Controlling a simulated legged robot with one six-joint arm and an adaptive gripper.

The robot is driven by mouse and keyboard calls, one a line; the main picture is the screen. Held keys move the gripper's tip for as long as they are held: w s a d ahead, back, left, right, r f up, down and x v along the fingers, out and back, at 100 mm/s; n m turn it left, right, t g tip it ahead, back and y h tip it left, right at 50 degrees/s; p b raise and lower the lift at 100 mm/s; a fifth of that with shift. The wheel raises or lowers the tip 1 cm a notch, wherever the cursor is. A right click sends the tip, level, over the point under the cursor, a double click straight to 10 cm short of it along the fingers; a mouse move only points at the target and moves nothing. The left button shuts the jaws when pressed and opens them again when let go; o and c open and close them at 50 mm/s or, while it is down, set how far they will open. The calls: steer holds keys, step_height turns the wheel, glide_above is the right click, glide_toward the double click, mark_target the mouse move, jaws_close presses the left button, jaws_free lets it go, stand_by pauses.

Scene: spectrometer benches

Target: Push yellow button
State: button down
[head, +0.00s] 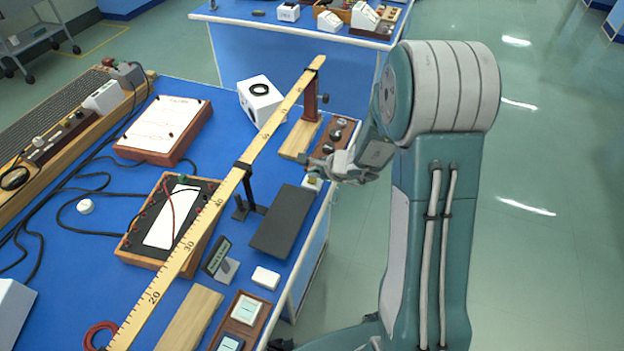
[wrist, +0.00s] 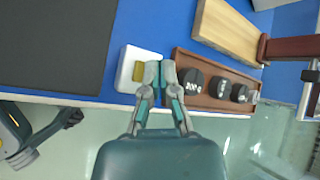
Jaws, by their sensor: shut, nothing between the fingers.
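The yellow button (wrist: 139,72) sits on a small white box (wrist: 128,84) near the edge of the blue bench. In the head view the box (head: 312,183) shows small, just below my gripper (head: 322,166). In the wrist view my gripper (wrist: 160,76) is shut and empty. Its fingertips appear over the right side of the white box, just right of the yellow patch, and cover part of the box. I cannot tell whether they touch it.
A wooden tray with black weights (wrist: 193,82) lies right of the box, close to my fingers. A dark flat plate (head: 284,221) lies on the other side. A long ruler (head: 217,205) on stands crosses the bench (head: 222,92).

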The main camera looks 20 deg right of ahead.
mark_target(314, 180)
steer(key=shift+f, duration=0.1)
steer(key=shift+f, duration=0.25)
steer(key=shift+f, duration=0.45)
stand_by(1.0)
steer(key=shift+r, duration=0.85)
steer(key=shift+r, duration=2.5)
